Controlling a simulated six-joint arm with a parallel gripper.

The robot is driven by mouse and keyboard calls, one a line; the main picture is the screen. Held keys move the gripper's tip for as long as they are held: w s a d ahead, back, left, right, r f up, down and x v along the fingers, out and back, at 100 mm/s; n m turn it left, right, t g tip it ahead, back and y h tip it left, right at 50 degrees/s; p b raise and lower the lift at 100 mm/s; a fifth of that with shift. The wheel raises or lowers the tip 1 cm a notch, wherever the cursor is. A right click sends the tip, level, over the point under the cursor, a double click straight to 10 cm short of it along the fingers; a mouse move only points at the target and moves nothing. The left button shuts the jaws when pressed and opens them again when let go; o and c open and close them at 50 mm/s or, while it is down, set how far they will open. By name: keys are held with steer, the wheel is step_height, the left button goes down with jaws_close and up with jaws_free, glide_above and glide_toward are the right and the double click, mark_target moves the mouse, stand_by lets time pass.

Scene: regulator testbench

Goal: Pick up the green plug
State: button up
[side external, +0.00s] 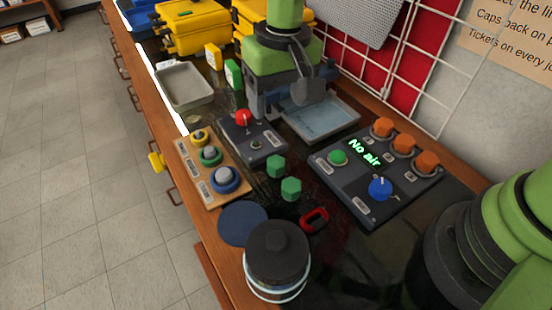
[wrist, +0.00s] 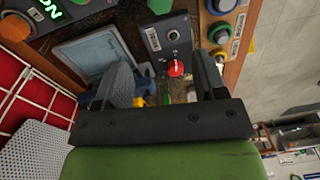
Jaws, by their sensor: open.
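Several green pieces are in view, and I cannot tell for certain which is the green plug. A green-ringed piece with a grey top (side external: 210,155) sits in the wooden board between a yellow and a blue one; it also shows in the wrist view (wrist: 219,33). Two loose green hexagonal pieces (side external: 276,166) lie on the dark bench to the right of the board. My gripper (side external: 285,100) is open and empty, behind these pieces near the blue-grey tray. In the wrist view its two fingers (wrist: 165,80) stand apart near the red-knob box.
The red-knob box (side external: 252,140) stands between my gripper and the loose green pieces. A panel reading "No air" (side external: 375,180) is to the right. The blue-grey tray (side external: 335,125) lies by my gripper. A dark round canister (side external: 278,262) and a red ring-shaped item (side external: 314,220) are nearer.

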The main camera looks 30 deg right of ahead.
glide_above(275, 160)
steer(key=f, duration=0.8)
steer(key=shift+w+a+f, duration=0.15)
steer(key=shift+w+a, duration=0.05)
steer(key=shift+a, duration=0.05)
steer(key=f, duration=0.5)
steer(key=shift+s+d+f, duration=0.2)
steer(key=shift+f, duration=0.1)
steer(key=shift+c, duration=0.2)
steer(key=c, duration=1)
